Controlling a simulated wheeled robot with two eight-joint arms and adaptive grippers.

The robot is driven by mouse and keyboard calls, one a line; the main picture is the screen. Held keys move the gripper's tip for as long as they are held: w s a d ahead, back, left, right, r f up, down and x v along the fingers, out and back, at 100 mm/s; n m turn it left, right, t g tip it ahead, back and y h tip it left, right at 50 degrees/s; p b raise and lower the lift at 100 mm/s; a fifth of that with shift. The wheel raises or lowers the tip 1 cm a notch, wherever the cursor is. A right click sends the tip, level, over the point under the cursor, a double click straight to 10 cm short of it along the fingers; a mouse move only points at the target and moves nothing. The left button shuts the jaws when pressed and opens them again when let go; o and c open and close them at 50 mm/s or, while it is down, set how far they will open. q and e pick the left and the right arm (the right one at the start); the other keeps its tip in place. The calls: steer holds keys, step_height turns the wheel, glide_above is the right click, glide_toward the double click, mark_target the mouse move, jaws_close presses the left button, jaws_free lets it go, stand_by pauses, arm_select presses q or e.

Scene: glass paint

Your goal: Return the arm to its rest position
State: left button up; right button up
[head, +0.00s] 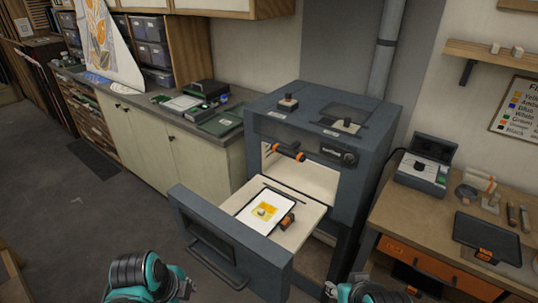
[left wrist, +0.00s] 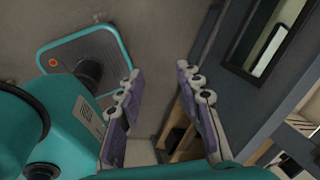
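My left arm comes in at the bottom left of the head view, with its gripper (head: 187,288) low in front of the open kiln drawer (head: 236,226). In the left wrist view the left gripper (left wrist: 160,70) has its two purple-padded fingers spread, with nothing between them. My right gripper (head: 330,290) shows only in part at the bottom edge, right of the drawer; whether its fingers are open is unclear. A white panel with a yellow pattern (head: 271,208) lies in the drawer beside a small orange-and-black part (head: 287,221).
The dark kiln (head: 310,137) stands behind the drawer, its front open. The pulled-out drawer juts towards me between my arms. A wooden workbench (head: 415,215) with a dark tablet (head: 487,238) is at right. A long counter (head: 190,128) runs behind left. Floor at left (head: 70,215) is clear.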

arm_select(q)
steer(key=n+t, duration=0.1)
steer(key=n, duration=0.5)
steer(key=w+d+n+t, duration=0.1)
steer(key=n, duration=0.5)
steer(key=w+n+t+b, duration=0.1)
steer(key=n+t, duration=0.1)
steer(key=n, duration=0.4)
steer(key=shift+w+d+r+n+y, duration=0.2)
steer(key=shift+d+r+n+y, duration=0.1)
steer(key=shift+d+y, duration=0.1)
steer(key=shift+f, duration=0.1)
